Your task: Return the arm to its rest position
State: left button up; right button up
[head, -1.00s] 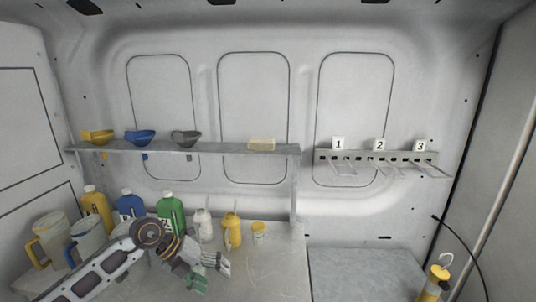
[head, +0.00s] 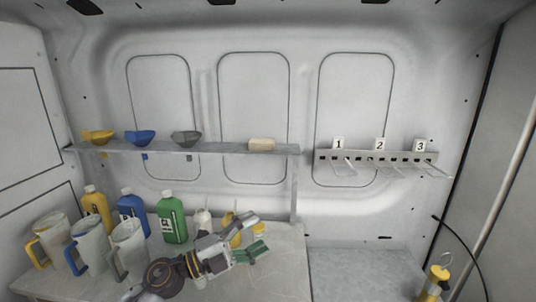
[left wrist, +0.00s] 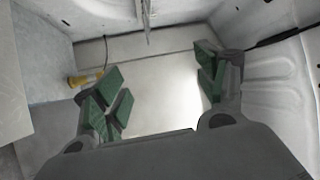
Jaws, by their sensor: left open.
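My left gripper (head: 258,236) is over the front right part of the workbench in the head view, with its arm coming in from below. It is open and empty, in front of the yellow oil can and the small yellow cup, partly covering them. In the left wrist view its two green-padded fingers (left wrist: 160,88) stand wide apart with nothing between them. My right gripper is in neither view.
Pitchers (head: 128,252) and yellow, blue and green bottles (head: 172,220) stand on the bench (head: 285,275), left of the gripper. A shelf (head: 225,149) holds funnels and a pale block. A numbered hook rack (head: 375,157) hangs right. A yellow-and-black item (head: 437,277) stands lower right.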

pick_arm(q)
jog(key=w+a+n+t+y, duration=0.4)
jog(key=a+n+t+y, duration=0.7)
jog(key=n, duration=0.5)
jog(key=s+a+f+n+g+y, duration=0.2)
jog(key=a+f+n+g+y, duration=0.15)
jog(key=f, duration=0.35)
jog(key=s+a+f+n+g+y, duration=0.2)
jog(key=a+f+n+y, duration=0.3)
jog(key=f, duration=0.3)
jog(key=s+f+n+g+h, duration=0.1)
jog(key=s+f+g, duration=0.6)
jog(key=s, duration=0.4)
jog(key=s+f+n+g+h, duration=0.1)
jog(key=s+f+g, duration=0.3)
jog(key=s+f, duration=0.5)
jog(key=s+f+g, duration=0.1)
jog(key=s+f, duration=0.1)
jog(key=f, duration=1.4)
jog(key=s+f+g, duration=0.1)
jog(key=s+f, duration=0.1)
jog(key=f, duration=1.3)
jog(key=s+a+f, duration=0.3)
jog(key=s+f, duration=1.8)
jog(key=s, duration=0.1)
jog(key=shift+a+g, duration=0.15)
jog(key=shift+g, duration=0.2)
